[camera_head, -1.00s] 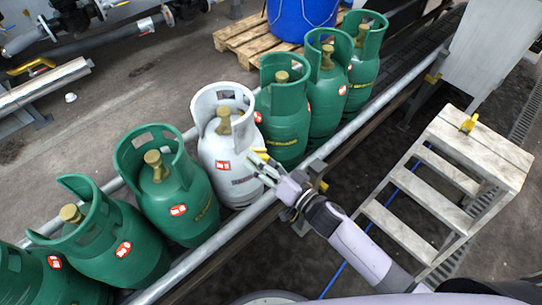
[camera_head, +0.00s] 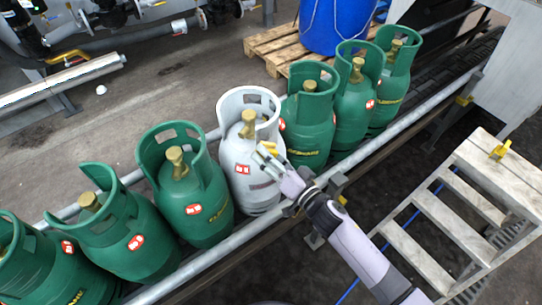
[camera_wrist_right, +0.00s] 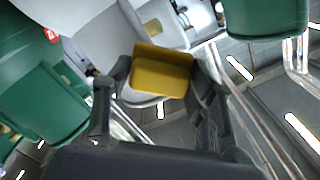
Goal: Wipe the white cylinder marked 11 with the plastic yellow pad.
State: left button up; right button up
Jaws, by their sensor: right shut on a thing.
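The white cylinder (camera_head: 237,180) stands in the row of green cylinders on the conveyor, with a red and white label on its front; the number is too small to read. My right gripper (camera_head: 268,156) is at the right side of its upper body. In the right wrist view, the right gripper (camera_wrist_right: 160,85) is shut on the yellow pad (camera_wrist_right: 163,72), and the white cylinder (camera_wrist_right: 105,40) is just beyond it. The pad shows as a small yellow patch (camera_head: 270,147) in the head view. I cannot tell whether the pad touches the cylinder. My left gripper is not in view.
Green cylinders (camera_head: 190,205) and (camera_head: 305,130) stand close on both sides of the white one. A metal rail (camera_head: 215,255) runs along the front of the row. A step stool (camera_head: 500,175) stands at the right. A blue barrel (camera_head: 337,25) stands on a pallet behind.

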aim_at(275, 146)
jog(key=shift+x, duration=1)
dwell(0.3)
jog(key=shift+w+d+p, duration=0.2)
jog(key=shift+w+d, duration=0.25)
jog(key=shift+d, duration=0.2)
jog(key=shift+w+d+p, duration=0.2)
jog(key=shift+w+d, duration=0.2)
jog(key=shift+d, duration=0.2)
jog(key=shift+w+d, duration=1)
jog(key=shift+d, duration=0.1)
jog(key=shift+d+r+p, duration=0.1)
jog(key=shift+d+p, duration=0.05)
jog(key=shift+p, duration=0.3)
jog(key=shift+s+a+p, duration=0.45)
jog(key=shift+s+a, duration=0.25)
jog(key=shift+a, duration=0.35)
jog(key=shift+s+a+p, duration=0.4)
jog(key=shift+s+a, duration=0.35)
jog(key=shift+a, duration=0.3)
jog(key=shift+s+a, duration=0.45)
jog(key=shift+a, duration=0.05)
